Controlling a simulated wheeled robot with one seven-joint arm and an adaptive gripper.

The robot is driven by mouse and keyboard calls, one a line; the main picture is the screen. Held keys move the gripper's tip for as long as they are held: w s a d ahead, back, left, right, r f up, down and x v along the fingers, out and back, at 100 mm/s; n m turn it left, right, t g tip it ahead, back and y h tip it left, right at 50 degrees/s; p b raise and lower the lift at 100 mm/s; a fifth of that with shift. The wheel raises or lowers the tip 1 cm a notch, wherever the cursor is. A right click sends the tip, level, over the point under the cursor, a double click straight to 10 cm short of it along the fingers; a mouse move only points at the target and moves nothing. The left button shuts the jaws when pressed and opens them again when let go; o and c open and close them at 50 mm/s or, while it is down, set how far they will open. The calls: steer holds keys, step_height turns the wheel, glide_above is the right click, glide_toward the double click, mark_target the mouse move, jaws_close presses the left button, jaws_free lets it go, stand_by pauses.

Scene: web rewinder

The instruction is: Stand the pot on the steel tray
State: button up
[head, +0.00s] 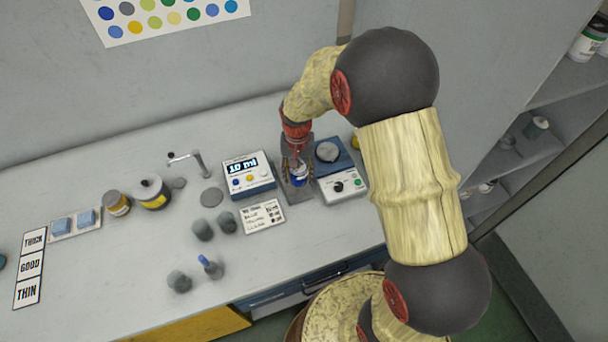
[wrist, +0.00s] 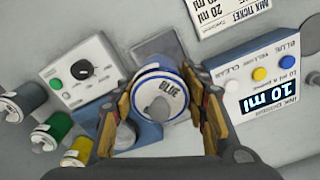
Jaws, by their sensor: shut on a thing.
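The steel tray is a dark grey plate, seen in the wrist view (wrist: 150,48) behind the pot and in the head view (head: 293,200) below my gripper. The pot is over the tray in both views. I cannot tell whether its base touches the tray, as the underside is hidden.
A "10 ml" box (head: 248,178) stands close left of the tray. A knob box (head: 342,186) and a blue unit with a round plate (head: 331,157) stand close right. A mix ticket (head: 262,216) lies in front.

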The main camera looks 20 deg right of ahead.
steer(key=shift+w+a+r+m, duration=0.15)
steer(key=shift+a+r+m, duration=0.1)
steer(key=shift+m, duration=0.05)
steer(key=shift+d+f, duration=0.15)
steer(key=shift+f, duration=0.1)
steer(key=shift+f+b, duration=2)
steer(key=shift+f, duration=0.9)
steer(key=shift+f, duration=0.35)
steer(key=o, duration=1.5)
steer(key=shift+o, duration=0.4)
steer(key=o, duration=0.6)
steer(key=shift+c, duration=0.2)
